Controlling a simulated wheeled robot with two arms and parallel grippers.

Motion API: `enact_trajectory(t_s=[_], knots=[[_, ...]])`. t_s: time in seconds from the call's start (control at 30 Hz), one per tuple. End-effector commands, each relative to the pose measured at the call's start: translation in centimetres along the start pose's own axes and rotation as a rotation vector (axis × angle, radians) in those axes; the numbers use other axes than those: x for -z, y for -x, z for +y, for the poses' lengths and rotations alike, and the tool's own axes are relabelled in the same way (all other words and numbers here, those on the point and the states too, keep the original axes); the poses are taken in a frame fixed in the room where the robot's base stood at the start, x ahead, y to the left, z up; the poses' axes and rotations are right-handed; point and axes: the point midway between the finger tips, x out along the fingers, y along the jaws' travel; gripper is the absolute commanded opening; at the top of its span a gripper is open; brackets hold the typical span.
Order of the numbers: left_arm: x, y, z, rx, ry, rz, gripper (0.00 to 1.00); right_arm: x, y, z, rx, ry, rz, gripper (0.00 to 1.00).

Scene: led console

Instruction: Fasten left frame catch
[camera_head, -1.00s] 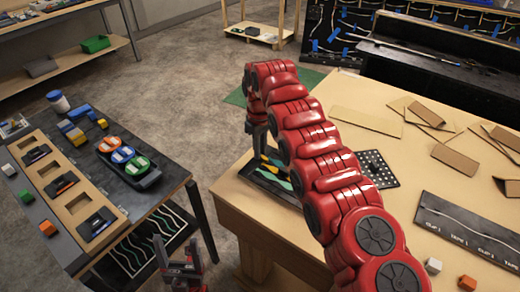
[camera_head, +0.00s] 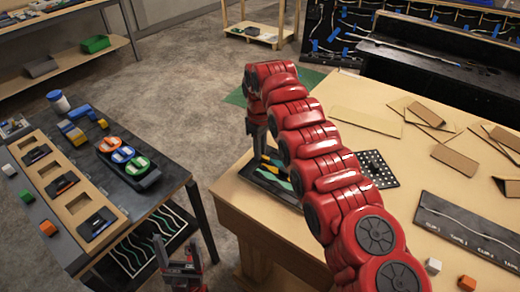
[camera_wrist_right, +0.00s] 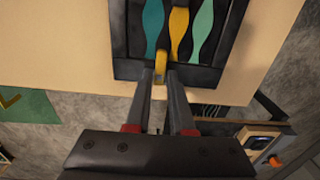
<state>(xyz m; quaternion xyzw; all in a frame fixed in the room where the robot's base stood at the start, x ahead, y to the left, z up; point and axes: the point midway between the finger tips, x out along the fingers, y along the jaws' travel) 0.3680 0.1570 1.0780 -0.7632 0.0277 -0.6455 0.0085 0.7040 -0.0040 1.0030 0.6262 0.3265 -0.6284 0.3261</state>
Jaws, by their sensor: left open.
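In the head view my right gripper (camera_head: 257,132) points down at a dark tray (camera_head: 287,194) on the edge of the wooden bench. In the right wrist view the tray (camera_wrist_right: 125,70) holds wavy teal, yellow and green strips. A small yellow piece (camera_wrist_right: 160,63) at its near rim sits between or just beyond the tips of my right gripper (camera_wrist_right: 161,76). I cannot tell whether the fingers touch it. My left gripper (camera_head: 177,252) is open and empty, low between the two tables. I cannot make out which part is the left frame catch.
The left table holds a wooden frame (camera_head: 62,190) with dark modules, an oval tray (camera_head: 147,179) of coloured discs, and small blocks. The bench holds cardboard pieces (camera_head: 453,160), a perforated black plate (camera_head: 378,170) and a dark cable board (camera_head: 465,222). Floor shows between the tables.

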Motion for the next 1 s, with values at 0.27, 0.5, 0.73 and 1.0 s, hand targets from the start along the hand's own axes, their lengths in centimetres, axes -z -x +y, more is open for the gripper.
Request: enact_trajectory(t_s=[0.27,0.5,0.73,1.0], knots=[[0.0,0.0,0.0,0.0,0.0,0.0,0.72,0.0,0.0,0.0,-0.001,-0.001,0.001,0.46],[0.0,0.0,0.0,0.0,0.0,0.0,0.72,0.1,0.6,0.0,-0.003,-0.001,0.002,0.46],[0.2,-1.5,-0.1,0.0,0.0,-0.001,0.72,0.1,4.7,0.1,-0.004,-0.003,0.005,0.46],[1.3,-7.5,-0.4,0.0,0.0,0.0,0.72,0.0,10.3,0.0,-0.003,-0.002,0.003,0.46]])
